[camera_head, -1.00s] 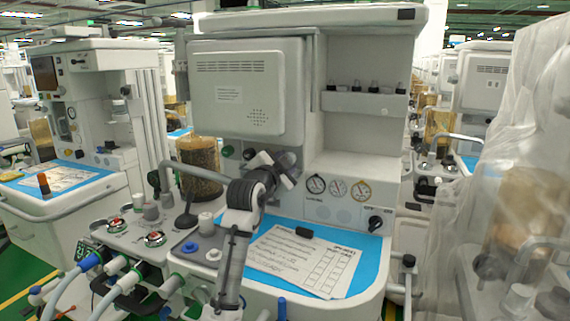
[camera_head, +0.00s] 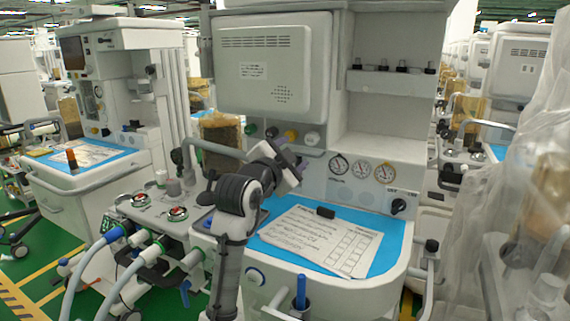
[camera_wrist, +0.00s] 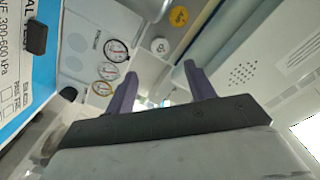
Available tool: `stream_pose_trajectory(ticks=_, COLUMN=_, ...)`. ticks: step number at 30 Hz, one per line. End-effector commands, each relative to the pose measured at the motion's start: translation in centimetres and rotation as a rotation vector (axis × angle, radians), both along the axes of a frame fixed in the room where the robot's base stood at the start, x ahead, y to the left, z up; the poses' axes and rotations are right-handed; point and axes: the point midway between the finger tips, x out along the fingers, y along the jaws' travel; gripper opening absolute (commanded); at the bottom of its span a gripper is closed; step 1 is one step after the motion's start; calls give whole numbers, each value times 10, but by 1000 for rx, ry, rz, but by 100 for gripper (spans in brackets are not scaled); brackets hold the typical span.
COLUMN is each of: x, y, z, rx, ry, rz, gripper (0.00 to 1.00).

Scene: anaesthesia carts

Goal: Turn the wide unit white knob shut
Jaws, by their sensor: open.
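The wide unit (camera_head: 378,142) stands in the middle of the head view. Its white knob (camera_head: 312,138) is at the right end of a row of knobs under the monitor housing. The white knob (camera_wrist: 160,46) also shows in the wrist view, beyond the fingertips and beside the yellow knob (camera_wrist: 179,16). My gripper (camera_head: 300,170) is in front of the panel, just below the knob row. In the wrist view my gripper (camera_wrist: 160,76) has its two purple fingers well apart, with nothing held between them. The fingers and the knob look apart.
Three round gauges (camera_head: 361,170) sit right of my gripper. Below lies a blue worktop (camera_head: 392,232) with papers (camera_head: 322,240) and a small black object (camera_head: 325,212). A container with brown granules (camera_head: 221,135) stands left of the knobs. Plastic sheeting (camera_head: 520,230) hangs at right.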

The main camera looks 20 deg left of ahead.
Motion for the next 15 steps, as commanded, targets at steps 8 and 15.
stream_pose_trajectory(ticks=8, x=-32, y=1, z=-1, rx=0, ry=1, rz=1, gripper=54)
stream_pose_trajectory(ticks=15, x=-35, y=1, z=0, rx=0, ry=0, rz=0, gripper=54)
